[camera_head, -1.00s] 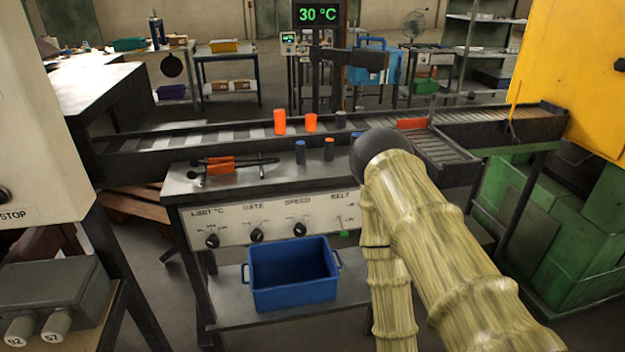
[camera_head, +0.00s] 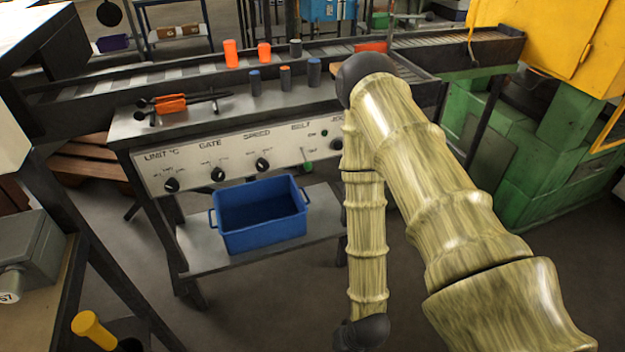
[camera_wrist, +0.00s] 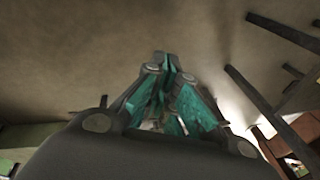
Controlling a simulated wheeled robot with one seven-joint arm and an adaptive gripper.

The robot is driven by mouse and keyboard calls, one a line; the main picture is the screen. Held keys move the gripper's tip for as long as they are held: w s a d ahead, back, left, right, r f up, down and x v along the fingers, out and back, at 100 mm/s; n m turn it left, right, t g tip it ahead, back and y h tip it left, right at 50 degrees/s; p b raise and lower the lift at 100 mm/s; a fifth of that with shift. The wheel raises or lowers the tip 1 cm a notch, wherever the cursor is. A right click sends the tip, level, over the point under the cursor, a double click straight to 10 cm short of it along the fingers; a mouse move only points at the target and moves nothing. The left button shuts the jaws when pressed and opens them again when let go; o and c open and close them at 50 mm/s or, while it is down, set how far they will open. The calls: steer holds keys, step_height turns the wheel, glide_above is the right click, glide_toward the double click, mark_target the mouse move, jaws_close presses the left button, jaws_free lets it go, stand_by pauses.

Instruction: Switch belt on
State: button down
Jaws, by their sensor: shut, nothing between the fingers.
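The control panel (camera_head: 240,155) on the front of the steel bench has a lever under the label BELT. This belt switch (camera_head: 307,168) has a green knob and hangs downward, with small markings beside it. My gripper (camera_wrist: 166,62) shows in the wrist view with teal-sided fingers brought together and nothing between them. Blurred floor lies beyond it. The switch does not show clearly in the wrist view. In the head view my arm hangs to the right of the switch, and the fingers are not visible there.
A blue bin (camera_head: 262,222) stands on the bench's lower shelf. A conveyor (camera_head: 150,82) runs behind. Green machinery (camera_head: 530,150) and a yellow cabinet (camera_head: 565,40) stand at the right.

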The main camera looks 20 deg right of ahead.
mark_target(305, 158)
steer(key=w+a+f+m+t+y+b, duration=0.1)
steer(key=w+a+f+m+t+b, duration=0.2)
steer(key=w, duration=0.4)
steer(key=w+a+f+m+t+y+b, duration=0.1)
steer(key=w+m+y+b, duration=0.1)
steer(key=w+b, duration=0.35)
steer(key=w+r+m+t+y+b, duration=0.1)
steer(key=w+r+m+t+b, duration=0.2)
steer(key=w+m+t+b, duration=0.75)
steer(key=w+d+r+m+t+h+b, duration=0.2)
steer(key=w+d+r+m+t+b, duration=0.6)
steer(key=w+d+r+b, duration=0.5)
steer(key=d+r+m, duration=0.1)
steer(key=d, duration=0.2)
steer(key=shift+r+m, duration=0.25)
steer(key=shift+m, duration=0.1)
steer(key=shift+w, duration=0.15)
steer(key=w+a+r+b, duration=0.3)
steer(key=w+r, duration=0.3)
steer(key=r, duration=0.2)
steer(key=shift+w+r+b, duration=0.4)
steer(key=shift+b, duration=0.4)
